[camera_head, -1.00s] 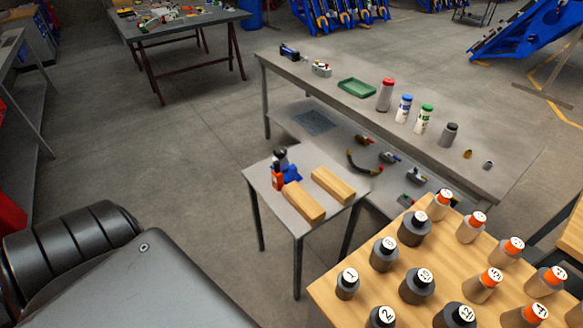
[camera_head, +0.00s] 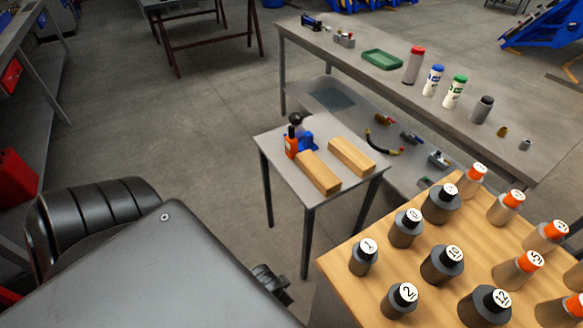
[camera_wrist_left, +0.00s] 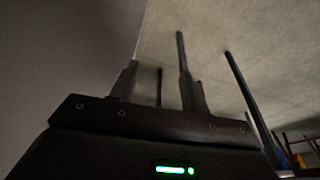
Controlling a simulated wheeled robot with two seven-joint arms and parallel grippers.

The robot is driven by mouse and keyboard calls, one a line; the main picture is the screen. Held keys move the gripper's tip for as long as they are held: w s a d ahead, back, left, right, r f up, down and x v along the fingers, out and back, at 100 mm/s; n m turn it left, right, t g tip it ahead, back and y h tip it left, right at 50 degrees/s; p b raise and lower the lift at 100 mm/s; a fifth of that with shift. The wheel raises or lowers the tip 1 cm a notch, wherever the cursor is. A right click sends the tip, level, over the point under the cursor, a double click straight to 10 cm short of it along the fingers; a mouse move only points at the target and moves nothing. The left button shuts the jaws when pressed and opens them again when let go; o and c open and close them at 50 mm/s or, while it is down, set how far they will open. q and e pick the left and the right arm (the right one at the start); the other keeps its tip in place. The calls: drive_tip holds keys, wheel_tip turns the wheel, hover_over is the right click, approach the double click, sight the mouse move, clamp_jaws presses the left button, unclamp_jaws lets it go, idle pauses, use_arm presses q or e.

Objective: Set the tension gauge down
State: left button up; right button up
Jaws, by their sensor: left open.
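An orange tool (camera_head: 291,147) with a black top and a blue part (camera_head: 308,141) beside it stand at the back left of the small grey table (camera_head: 270,152). I cannot tell for sure whether either is the tension gauge. Two wooden blocks (camera_head: 318,174) lie in front and to the right of them. My left gripper (camera_wrist_left: 160,80) is open in the left wrist view, with nothing visible between its fingers; thin dark legs show behind it. My right gripper is out of view.
A wooden board (camera_head: 345,262) with several numbered weights fills the lower right. Floor left of the small table is clear.

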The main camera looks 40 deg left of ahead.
use_arm(q)
wheel_tip(320, 180, up, 5)
drive_tip(key=w+b, duration=0.2)
drive_tip(key=n+t+y+b, duration=0.2)
drive_tip(key=n+t+y, duration=0.65)
drive_tip(key=t, duration=0.45)
approach(291, 129)
drive_tip(key=shift+m+y, duration=0.25)
drive_tip(key=shift+m, duration=0.2)
drive_tip(key=x, duration=0.6)
drive_tip(key=shift+a+f+p, duration=0.1)
drive_tip(key=shift+f+p, duration=0.2)
drive_tip(key=shift+w+r, duration=0.1)
drive_tip(key=shift+w, duration=0.05)
drive_tip(key=p+x, duration=0.1)
drive_tip(key=x, duration=0.4)
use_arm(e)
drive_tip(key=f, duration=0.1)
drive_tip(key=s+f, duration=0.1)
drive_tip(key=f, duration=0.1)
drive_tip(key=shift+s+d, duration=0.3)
use_arm(q)
drive_tip(key=shift+c, duration=0.5)
